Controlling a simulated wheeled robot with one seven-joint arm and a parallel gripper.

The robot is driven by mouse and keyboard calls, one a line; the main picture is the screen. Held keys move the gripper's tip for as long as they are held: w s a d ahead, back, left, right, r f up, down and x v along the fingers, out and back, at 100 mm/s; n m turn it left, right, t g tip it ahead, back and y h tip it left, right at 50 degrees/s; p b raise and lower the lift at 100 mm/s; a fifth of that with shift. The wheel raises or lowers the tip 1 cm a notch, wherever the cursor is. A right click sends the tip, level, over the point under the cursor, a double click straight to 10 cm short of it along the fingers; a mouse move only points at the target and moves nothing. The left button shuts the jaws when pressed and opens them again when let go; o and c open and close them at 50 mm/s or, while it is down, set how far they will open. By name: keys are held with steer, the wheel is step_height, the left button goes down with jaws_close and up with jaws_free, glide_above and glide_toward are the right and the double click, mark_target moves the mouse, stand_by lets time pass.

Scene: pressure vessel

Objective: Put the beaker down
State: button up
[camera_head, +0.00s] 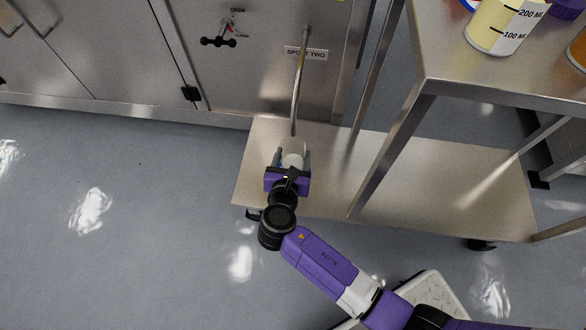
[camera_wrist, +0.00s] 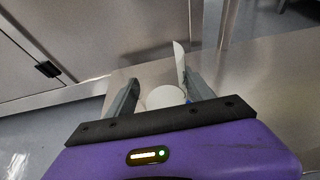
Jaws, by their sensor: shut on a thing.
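My gripper (camera_head: 291,158) is shut on a pale beaker (camera_head: 293,147) over the left end of the cart's lower shelf (camera_head: 262,140). In the wrist view, the beaker (camera_wrist: 163,97) shows as a pale round shape between the two grey fingers of my gripper (camera_wrist: 162,92), with a white upright edge near the right finger. Much of the beaker is hidden by my gripper. I cannot tell whether its base touches the shelf.
The cart's upper shelf (camera_head: 440,60), at the right, carries a beaker of yellow liquid (camera_head: 492,25). A thin metal pipe (camera_head: 299,85) reaches down from the cabinet panel labelled "SPOUT TWO" (camera_head: 306,53), just beyond my gripper. The lower shelf is bare to the right.

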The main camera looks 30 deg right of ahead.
step_height(320, 180, down, 6)
steer(key=b, duration=0.3)
steer(key=shift+f, duration=0.15)
steer(key=o, duration=1.4)
